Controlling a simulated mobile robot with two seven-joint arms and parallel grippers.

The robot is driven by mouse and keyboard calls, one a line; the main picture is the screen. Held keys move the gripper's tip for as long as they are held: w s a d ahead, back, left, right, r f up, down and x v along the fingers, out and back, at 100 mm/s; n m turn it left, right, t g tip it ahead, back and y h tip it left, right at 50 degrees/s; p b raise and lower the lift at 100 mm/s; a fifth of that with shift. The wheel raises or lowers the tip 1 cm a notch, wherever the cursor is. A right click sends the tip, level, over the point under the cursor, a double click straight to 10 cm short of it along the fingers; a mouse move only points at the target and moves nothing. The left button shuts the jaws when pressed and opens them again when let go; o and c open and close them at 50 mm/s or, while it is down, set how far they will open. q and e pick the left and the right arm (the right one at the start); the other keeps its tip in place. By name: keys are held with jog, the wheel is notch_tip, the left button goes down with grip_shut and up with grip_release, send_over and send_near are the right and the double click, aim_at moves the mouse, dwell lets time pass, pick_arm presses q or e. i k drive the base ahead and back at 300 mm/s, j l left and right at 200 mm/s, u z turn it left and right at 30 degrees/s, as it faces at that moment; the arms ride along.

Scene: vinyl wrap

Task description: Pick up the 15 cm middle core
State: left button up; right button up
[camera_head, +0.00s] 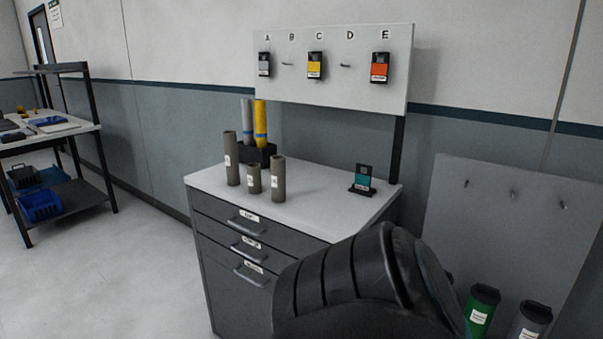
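Three grey-brown cores stand upright on the white top of a drawer cabinet (325,211). The left core (231,170) is the tallest, the core in the middle position (254,184) is the shortest, and the right core (278,184) is of medium height. Each has a small pale label, too small to read. Which one measures 15 cm cannot be read. Neither of my grippers is in view. A black link of my own arm fills the bottom centre and hides part of the cabinet's right side.
A black holder (262,153) with a grey roll (247,118) and a yellow roll (261,125) stands behind the cores. A teal card stand (363,180) is on the right. Green (481,308) and grey tubes stand lower right.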

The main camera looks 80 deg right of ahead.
aim_at(278, 165)
jog(key=i+l+z, duration=0.15)
jog(key=z, duration=1.4)
jog(key=i+j+z, duration=0.1)
jog(key=z, duration=0.3)
jog(key=i+j+z, duration=0.15)
jog(key=z, duration=0.25)
jog(key=i+j+z, duration=0.2)
jog(key=z, duration=0.2)
jog(key=i+j+z, duration=0.15)
jog(key=j, duration=0.15)
jog(key=i+j+z, duration=0.2)
jog(key=j+z, duration=0.15)
jog(key=j, duration=0.2)
jog(key=i+j, duration=0.1)
jog(key=j, duration=0.2)
jog(key=i+j, duration=0.1)
jog(key=j, duration=0.2)
jog(key=i+j, duration=0.15)
jog(key=j, duration=0.15)
